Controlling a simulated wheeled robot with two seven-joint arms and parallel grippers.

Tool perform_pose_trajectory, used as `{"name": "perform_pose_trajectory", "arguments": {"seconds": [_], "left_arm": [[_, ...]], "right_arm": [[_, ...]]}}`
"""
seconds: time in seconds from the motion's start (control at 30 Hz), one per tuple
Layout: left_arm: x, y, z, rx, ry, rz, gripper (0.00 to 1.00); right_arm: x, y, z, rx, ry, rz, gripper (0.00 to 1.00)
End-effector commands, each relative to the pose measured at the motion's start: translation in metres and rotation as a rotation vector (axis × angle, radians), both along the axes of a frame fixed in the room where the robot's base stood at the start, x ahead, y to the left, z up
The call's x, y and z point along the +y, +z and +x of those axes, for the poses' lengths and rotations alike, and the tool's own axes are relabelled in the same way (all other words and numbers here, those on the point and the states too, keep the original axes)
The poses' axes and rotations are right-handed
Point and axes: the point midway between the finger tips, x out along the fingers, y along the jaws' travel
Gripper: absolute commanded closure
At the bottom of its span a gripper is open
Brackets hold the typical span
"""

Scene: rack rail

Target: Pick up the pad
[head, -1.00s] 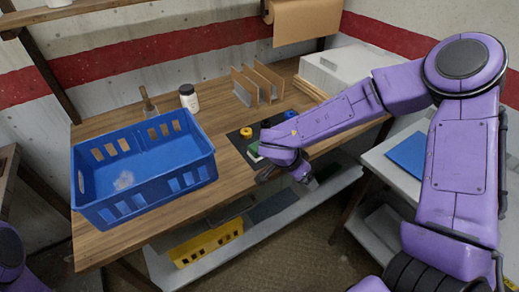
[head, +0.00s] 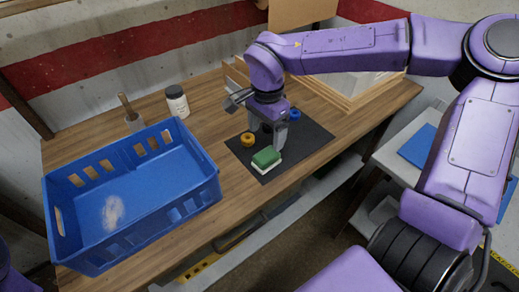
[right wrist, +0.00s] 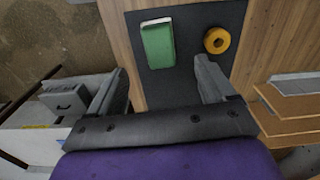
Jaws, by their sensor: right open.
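The pad (head: 266,158) is a small block, green on top with a white lower layer. It lies on a dark mat (head: 307,151) on the wooden table. The pad also shows in the right wrist view (right wrist: 158,42), near the top. My right gripper (head: 268,138) points down just behind the pad, above the mat. Its fingers are apart and nothing is between them; in the right wrist view the gripper (right wrist: 160,78) has the pad ahead of its fingertips, not touching. My left gripper is out of view.
A yellow-orange ring (head: 247,139) lies left of the gripper, and a blue ring (head: 294,115) behind it. A blue crate (head: 203,190) fills the table's left side. A white jar (head: 177,101) and a brush (head: 130,114) stand behind it. A wooden divider stands at the back.

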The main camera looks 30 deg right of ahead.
Motion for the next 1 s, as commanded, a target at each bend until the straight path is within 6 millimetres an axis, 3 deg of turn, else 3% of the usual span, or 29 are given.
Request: {"name": "perform_pose_trajectory", "arguments": {"seconds": [0.13,0.37,0.53,0.83,0.87,1.0], "left_arm": [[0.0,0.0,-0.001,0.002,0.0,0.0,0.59],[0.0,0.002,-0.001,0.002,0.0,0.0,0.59],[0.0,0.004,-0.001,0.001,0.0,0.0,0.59],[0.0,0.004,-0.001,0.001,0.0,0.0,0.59],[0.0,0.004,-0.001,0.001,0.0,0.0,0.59],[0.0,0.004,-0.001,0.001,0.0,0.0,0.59]], "right_arm": [[-0.004,-0.028,-0.004,0.005,-0.006,0.002,0.17],[-0.007,-0.058,-0.003,0.005,-0.016,0.0,0.17],[-0.007,-0.089,0.002,0.006,-0.012,0.0,0.17],[-0.006,-0.1,0.004,0.001,-0.011,0.001,0.17],[-0.006,-0.1,0.004,0.001,-0.011,0.001,0.2],[-0.006,-0.1,0.004,0.001,-0.011,0.001,0.66]]}}
